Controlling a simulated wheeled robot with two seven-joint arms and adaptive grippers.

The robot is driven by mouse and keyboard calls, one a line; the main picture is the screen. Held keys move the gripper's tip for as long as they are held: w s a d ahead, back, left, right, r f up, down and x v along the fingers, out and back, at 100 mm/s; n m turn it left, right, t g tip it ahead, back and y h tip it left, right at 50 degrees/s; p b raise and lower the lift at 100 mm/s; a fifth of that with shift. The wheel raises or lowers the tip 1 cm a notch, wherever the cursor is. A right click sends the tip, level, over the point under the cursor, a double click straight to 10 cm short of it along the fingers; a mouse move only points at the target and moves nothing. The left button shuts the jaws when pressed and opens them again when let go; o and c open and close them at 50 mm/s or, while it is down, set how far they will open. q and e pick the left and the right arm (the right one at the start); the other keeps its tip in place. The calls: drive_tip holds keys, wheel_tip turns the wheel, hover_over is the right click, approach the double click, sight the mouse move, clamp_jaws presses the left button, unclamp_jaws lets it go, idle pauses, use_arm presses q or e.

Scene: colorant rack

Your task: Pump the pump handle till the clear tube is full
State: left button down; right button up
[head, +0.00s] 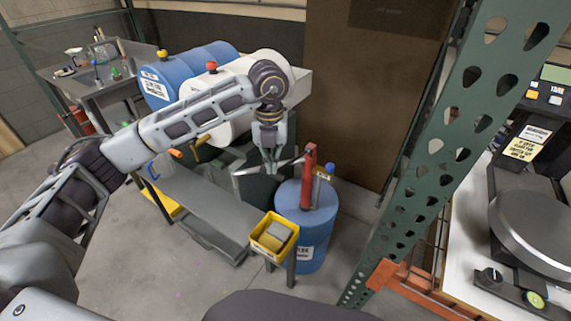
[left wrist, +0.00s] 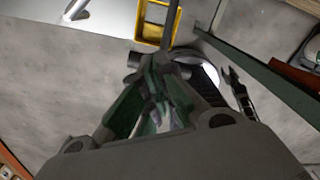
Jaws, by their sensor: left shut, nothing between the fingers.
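A red pump (head: 309,178) stands upright on a blue drum (head: 318,238) at the middle right of the head view. A thin grey bar (head: 290,162) runs left from near the pump's top; it may be the pump handle. My left gripper (head: 271,168) points down just left of the pump, by this bar. I cannot tell whether they touch. In the left wrist view its fingers (left wrist: 155,110) are shut with nothing held. I cannot make out the clear tube or its fill level. My right gripper is not in view.
A yellow bin (head: 262,240) stands in front of the drum. A grey bench (head: 205,205) lies to the left. A green rack upright (head: 425,150) rises on the right. Blue and white barrels (head: 205,58) and a work table (head: 115,85) are behind.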

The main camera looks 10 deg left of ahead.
use_arm(q)
drive_tip(key=shift+f+b, duration=0.8)
drive_tip(key=shift+f, duration=0.35)
idle(1.9)
drive_tip(key=shift+r+p, duration=0.85)
drive_tip(key=shift+r, duration=0.7)
drive_tip(key=shift+r, duration=0.15)
wheel_tip(320, 180, up, 6)
drive_tip(key=p, duration=0.3)
drive_tip(key=shift+f, duration=0.2)
idle(0.5)
